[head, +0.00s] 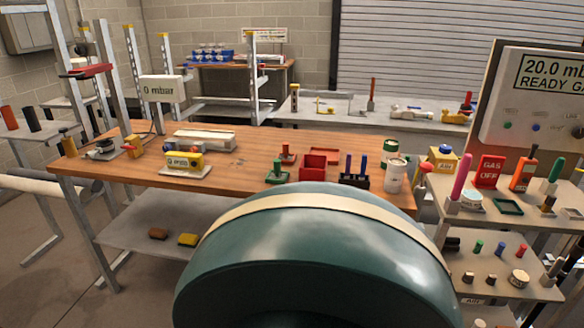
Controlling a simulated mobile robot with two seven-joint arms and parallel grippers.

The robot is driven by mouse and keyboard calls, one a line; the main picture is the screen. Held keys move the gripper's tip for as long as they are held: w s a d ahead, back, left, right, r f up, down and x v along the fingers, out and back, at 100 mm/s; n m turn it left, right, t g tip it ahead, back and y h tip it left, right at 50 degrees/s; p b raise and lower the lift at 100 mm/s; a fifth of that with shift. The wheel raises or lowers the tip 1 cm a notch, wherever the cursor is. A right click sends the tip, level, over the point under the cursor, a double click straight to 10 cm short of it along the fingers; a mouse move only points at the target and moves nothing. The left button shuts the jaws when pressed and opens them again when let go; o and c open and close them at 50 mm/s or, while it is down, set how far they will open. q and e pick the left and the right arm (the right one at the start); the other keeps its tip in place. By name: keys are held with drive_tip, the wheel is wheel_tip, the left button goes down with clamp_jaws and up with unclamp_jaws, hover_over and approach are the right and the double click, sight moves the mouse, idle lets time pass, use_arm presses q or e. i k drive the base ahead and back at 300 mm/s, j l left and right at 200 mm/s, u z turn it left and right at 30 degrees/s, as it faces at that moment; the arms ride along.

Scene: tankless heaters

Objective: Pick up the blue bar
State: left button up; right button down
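Two slim blue upright pieces (363,164) stand in a dark block (354,181) at the right part of the wooden bench (235,163). They are the clearest blue bar-like things in the head view, but I cannot tell whether one is the blue bar. A small blue peg (499,249) also stands on the lower shelf at the right. Neither of my grippers shows in this view. A large rounded teal shape with a cream band (320,255) fills the lower middle and hides part of the bench front and the floor.
Near the blue pieces are a red box (313,167), a green-based block (277,174) and a white can (396,176). A tool-covered stand (520,205) and a gas panel (540,105) are at the right. The bench's middle has bare room.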

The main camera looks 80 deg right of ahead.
sight(364, 157)
drive_tip(key=z, duration=1.75)
drive_tip(key=i+l+z, duration=0.15)
drive_tip(key=z, duration=0.3)
drive_tip(key=i+l+z, duration=0.15)
drive_tip(key=z, duration=0.25)
drive_tip(key=i+l+z, duration=0.2)
drive_tip(key=z, duration=0.25)
drive_tip(key=u, duration=4.35)
drive_tip(key=i+l+z, duration=0.2)
drive_tip(key=i+l, duration=0.35)
drive_tip(key=l, duration=0.1)
